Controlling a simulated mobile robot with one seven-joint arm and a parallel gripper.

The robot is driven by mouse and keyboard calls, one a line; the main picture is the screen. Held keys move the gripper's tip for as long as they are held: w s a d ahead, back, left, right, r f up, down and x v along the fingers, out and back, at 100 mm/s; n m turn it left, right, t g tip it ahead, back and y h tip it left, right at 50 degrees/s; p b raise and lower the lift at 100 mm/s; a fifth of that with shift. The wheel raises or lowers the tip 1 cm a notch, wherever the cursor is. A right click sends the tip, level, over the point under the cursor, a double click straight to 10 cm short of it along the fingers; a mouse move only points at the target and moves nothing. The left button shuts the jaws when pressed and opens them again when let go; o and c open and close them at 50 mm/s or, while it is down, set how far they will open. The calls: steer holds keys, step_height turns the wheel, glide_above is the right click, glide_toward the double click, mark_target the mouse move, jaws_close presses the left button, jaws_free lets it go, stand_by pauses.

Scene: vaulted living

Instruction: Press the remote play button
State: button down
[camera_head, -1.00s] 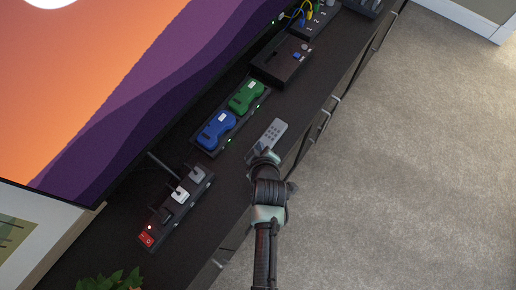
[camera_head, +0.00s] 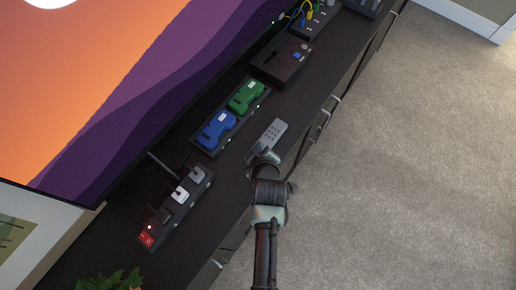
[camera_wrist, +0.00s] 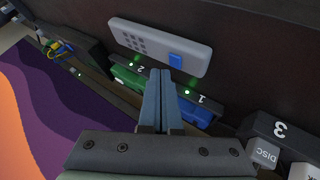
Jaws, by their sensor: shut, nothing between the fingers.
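The remote (camera_head: 268,137) is a light grey slab lying on the dark cabinet top near its front edge. In the wrist view the remote (camera_wrist: 150,42) shows a grid of small dark buttons at one end and a larger blue square button (camera_wrist: 176,60) towards the other. My gripper (camera_wrist: 161,73) is shut and empty. Its fingertips appear just below and slightly left of the blue button in that view; I cannot tell whether they touch the remote. In the head view my gripper (camera_head: 262,158) is over the remote's near end and hides part of it.
A dock with a blue controller (camera_head: 216,131) and a green controller (camera_head: 246,97) lies beside the remote. A power strip (camera_head: 176,208) with a red switch and plugs is at lower left. A black box (camera_head: 283,62) stands farther back. The television (camera_head: 110,80) rises behind.

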steer(key=shift+f+b, duration=0.3)
steer(key=shift+f, duration=0.1)
steer(key=shift+f+b, duration=0.3)
steer(key=shift+f, duration=0.1)
stand_by(0.5)
steer(key=shift+r, duration=0.1)
steer(key=shift+r+p, duration=0.75)
step_height(320, 180, up, 5)
steer(key=p, duration=0.4)
steer(key=shift+p, duration=0.35)
stand_by(0.6)
